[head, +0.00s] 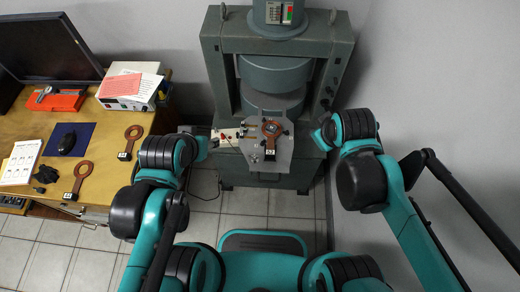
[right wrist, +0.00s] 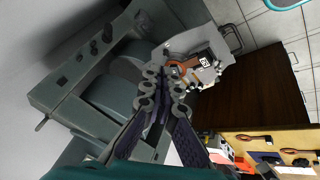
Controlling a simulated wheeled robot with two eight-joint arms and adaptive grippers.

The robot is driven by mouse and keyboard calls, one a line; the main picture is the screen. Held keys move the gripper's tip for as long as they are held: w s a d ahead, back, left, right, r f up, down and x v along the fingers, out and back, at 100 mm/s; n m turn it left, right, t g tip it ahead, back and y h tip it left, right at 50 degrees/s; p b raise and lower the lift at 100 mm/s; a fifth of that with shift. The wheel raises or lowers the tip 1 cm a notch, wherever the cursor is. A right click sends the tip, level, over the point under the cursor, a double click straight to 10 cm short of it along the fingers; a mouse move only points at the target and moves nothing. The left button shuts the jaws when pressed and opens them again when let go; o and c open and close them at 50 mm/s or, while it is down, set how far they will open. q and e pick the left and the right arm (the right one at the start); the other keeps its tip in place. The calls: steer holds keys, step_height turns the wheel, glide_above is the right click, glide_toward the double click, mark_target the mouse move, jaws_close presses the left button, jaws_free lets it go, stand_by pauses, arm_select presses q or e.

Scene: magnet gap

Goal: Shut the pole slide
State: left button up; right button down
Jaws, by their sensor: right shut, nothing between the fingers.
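The magnet (head: 277,75) stands at the back centre, a grey frame with round poles one above the other. A light grey slide plate (head: 284,160) sticks out at the front of the gap. A copper ring probe (head: 271,127) with a handle and a tag lies on it; it also shows in the right wrist view (right wrist: 181,65). My right gripper (right wrist: 164,75) is shut and empty in the right wrist view, in front of the plate and probe in that picture; I cannot tell whether it touches them.
A cream block (head: 228,136) with red plugs sits left of the plate. The wooden desk (head: 105,155) at left holds two more ring probes (head: 84,168), a mouse on a blue pad, a boxed instrument (head: 130,88) and a monitor. The grey wall is close on the right.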

mark_target(260, 127)
steer(key=w+a+f+n+g+h, duration=0.1)
steer(key=w+a+f+n, duration=0.2)
steer(key=a+f+n, duration=0.4)
steer(key=w+a+f+n+g+b, duration=0.1)
steer(key=w+a+f+n, duration=0.15)
steer(key=a+n, duration=0.45)
steer(key=w+a+f+n+g+h, duration=0.1)
steer(key=w+a+f+n, duration=0.2)
steer(key=a+f+n, duration=0.45)
steer(key=shift+n, duration=0.55)
steer(key=d+f+b, duration=0.1)
steer(key=f, duration=0.1)
steer(key=w+d+f+b, duration=0.1)
steer(key=f+b, duration=0.1)
steer(key=f, duration=0.1)
steer(key=d+f+b, duration=0.1)
steer(key=f, duration=0.1)
steer(key=shift+w+d+f, duration=0.2)
steer(key=shift+w+d, duration=0.05)
steer(key=shift+d, duration=0.05)
steer(key=shift+w, duration=0.1)
steer(key=w, duration=0.9)
steer(key=shift+w, duration=0.25)
